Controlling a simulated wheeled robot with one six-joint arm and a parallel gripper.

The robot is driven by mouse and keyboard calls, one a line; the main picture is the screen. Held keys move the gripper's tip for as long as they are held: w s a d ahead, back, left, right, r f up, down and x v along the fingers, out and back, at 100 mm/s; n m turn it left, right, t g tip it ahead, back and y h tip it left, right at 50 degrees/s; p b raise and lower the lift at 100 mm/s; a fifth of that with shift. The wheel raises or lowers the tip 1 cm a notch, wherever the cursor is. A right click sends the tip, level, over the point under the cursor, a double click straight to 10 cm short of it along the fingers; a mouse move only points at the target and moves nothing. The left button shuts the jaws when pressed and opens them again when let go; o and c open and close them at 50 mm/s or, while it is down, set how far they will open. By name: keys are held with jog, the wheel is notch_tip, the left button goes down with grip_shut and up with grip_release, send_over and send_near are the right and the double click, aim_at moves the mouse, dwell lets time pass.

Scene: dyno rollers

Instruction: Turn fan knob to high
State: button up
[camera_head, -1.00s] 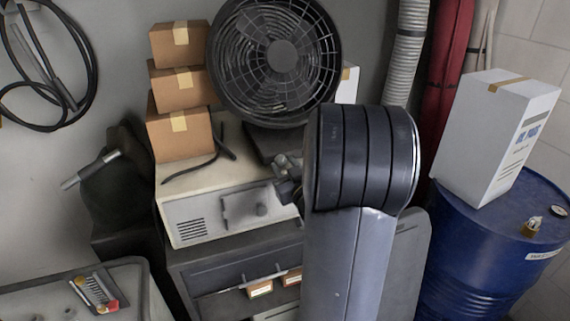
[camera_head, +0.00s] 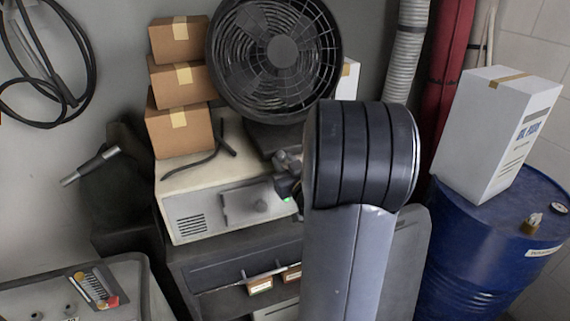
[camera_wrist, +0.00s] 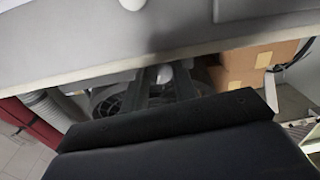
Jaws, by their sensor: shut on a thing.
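The large black fan (camera_head: 282,52) stands at the back, behind the cream control box (camera_head: 188,183). A small green light (camera_head: 287,199) shows at the right of the front, beside my gripper (camera_head: 288,172). My arm hides the right end of the box. In the wrist view, my gripper's dark fingers (camera_wrist: 163,85) are close together on a small pale knob (camera_wrist: 165,73), just under the box's edge. The knob's pointer and setting cannot be read.
Several cardboard boxes (camera_head: 182,82) are stacked on the control box, left of the fan. A black cable (camera_head: 195,167) lies on its top. A blue drum (camera_head: 465,245) with a white box (camera_head: 505,135) stands at the right. A grey tray cart (camera_head: 130,270) is at the lower left.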

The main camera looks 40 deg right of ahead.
jog(key=shift+m, duration=1)
jog(key=o, duration=0.7)
jog(key=shift+s+b, duration=0.15)
jog(key=shift+b, duration=0.15)
jog(key=b+v, duration=0.2)
jog(key=v, duration=0.8)
jog(key=shift+s+a, duration=0.1)
jog(key=shift+s, duration=0.15)
